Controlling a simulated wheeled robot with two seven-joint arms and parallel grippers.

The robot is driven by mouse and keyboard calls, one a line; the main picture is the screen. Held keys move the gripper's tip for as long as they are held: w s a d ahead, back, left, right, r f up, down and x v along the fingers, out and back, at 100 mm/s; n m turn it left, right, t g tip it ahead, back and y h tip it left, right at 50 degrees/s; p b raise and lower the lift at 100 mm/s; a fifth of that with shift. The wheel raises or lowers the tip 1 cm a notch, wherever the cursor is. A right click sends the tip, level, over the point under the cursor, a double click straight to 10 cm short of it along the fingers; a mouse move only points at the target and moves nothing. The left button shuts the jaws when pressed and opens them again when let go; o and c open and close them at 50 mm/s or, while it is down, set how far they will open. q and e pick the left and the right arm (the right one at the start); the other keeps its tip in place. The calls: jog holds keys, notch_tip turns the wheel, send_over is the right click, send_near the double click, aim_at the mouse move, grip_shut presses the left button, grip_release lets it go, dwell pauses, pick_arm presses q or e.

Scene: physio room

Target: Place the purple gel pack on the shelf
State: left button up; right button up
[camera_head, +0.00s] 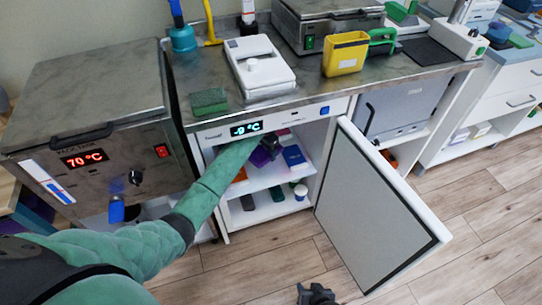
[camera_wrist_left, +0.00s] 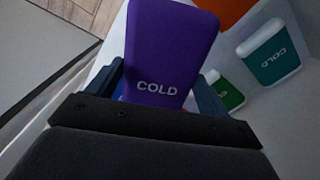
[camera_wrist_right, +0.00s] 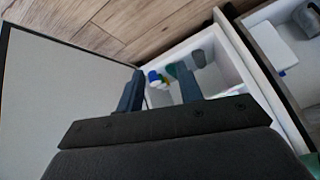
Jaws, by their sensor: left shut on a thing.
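The purple gel pack (camera_wrist_left: 170,45), marked COLD, is between the fingers of my left gripper (camera_wrist_left: 162,92). In the head view the purple pack (camera_head: 260,158) is partly hidden by my left gripper (camera_head: 270,146), which is inside the open cold cabinet. The pack is over the upper white shelf (camera_head: 250,183); I cannot tell whether it touches it. My right gripper (camera_head: 316,295) is low in front of the cabinet, over the floor. In the right wrist view its fingers (camera_wrist_right: 158,86) are apart with nothing between them.
A blue pack (camera_head: 294,157) lies on the upper shelf, right of my left gripper. A teal COLD pack (camera_wrist_left: 268,52) and a green pack (camera_wrist_left: 228,94) show nearby. The open cabinet door (camera_head: 375,205) stands at the right. A white cup (camera_head: 300,191) is on the lower level.

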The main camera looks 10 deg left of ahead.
aim_at(265, 157)
pick_arm(q)
jog(key=shift+w+a, duration=0.25)
jog(key=shift+w, duration=0.25)
jog(key=shift+w+f, duration=0.1)
jog(key=shift+f, duration=0.05)
notch_tip(265, 157, down, 6)
jog(key=shift+f+b, duration=0.25)
jog(key=shift+b, duration=0.1)
notch_tip(265, 157, down, 2)
jog(key=shift+f, duration=0.55)
pick_arm(e)
jog(key=f, duration=0.1)
jog(key=s+d+f, duration=0.1)
jog(key=shift+f+m, duration=0.3)
jog(key=shift+m, duration=0.1)
jog(key=shift+r+t, duration=0.1)
jog(key=shift+t, duration=0.2)
